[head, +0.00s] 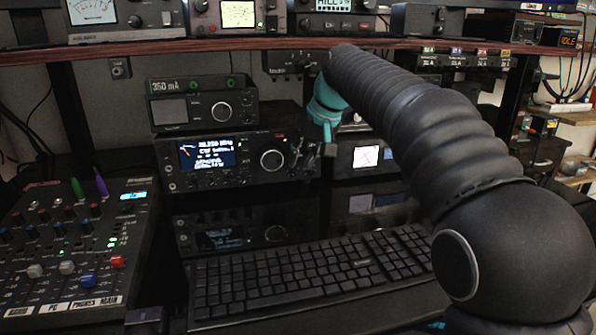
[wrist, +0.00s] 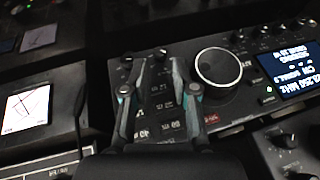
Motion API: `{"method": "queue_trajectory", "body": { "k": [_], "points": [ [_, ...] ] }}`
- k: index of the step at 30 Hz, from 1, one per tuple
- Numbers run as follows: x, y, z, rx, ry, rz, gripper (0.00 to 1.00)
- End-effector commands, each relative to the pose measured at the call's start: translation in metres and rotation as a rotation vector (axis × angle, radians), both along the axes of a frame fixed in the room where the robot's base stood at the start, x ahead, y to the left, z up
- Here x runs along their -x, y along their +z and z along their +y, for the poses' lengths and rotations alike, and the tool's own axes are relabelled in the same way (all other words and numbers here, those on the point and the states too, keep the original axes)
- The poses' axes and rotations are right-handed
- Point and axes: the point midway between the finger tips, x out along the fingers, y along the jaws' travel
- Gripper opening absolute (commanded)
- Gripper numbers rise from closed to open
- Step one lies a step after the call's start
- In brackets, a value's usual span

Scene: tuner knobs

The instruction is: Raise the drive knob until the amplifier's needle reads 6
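A black radio (head: 228,176) with a lit display (head: 208,152) and a large tuning knob (head: 271,160) stands on the desk. It appears turned in the wrist view, with the large knob (wrist: 219,67) and several small knobs and buttons beside it. I cannot tell which small control is the drive knob. The white needle meter (head: 365,157) right of the radio looks like the amplifier's; it also shows in the wrist view (wrist: 25,108), its scale too small to read. My gripper (wrist: 156,68) is open over the radio's small controls, its fingers apart; contact is unclear.
A 350 mA unit (head: 202,104) sits on the radio. A keyboard (head: 310,268) lies in front and a mixer (head: 75,245) stands at left. A wooden shelf (head: 300,43) with more equipment runs overhead, close to my arm.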

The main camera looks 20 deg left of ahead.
Motion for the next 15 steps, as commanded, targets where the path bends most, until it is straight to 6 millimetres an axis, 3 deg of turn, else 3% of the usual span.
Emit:
{"method": "queue_trajectory", "body": {
  "k": [6,15],
  "points": [
    [-0.005,-0.024,0.011,0.001,0.000,0.001,0.28],
    [-0.007,-0.031,0.013,0.001,-0.001,0.000,0.28]
  ]
}}
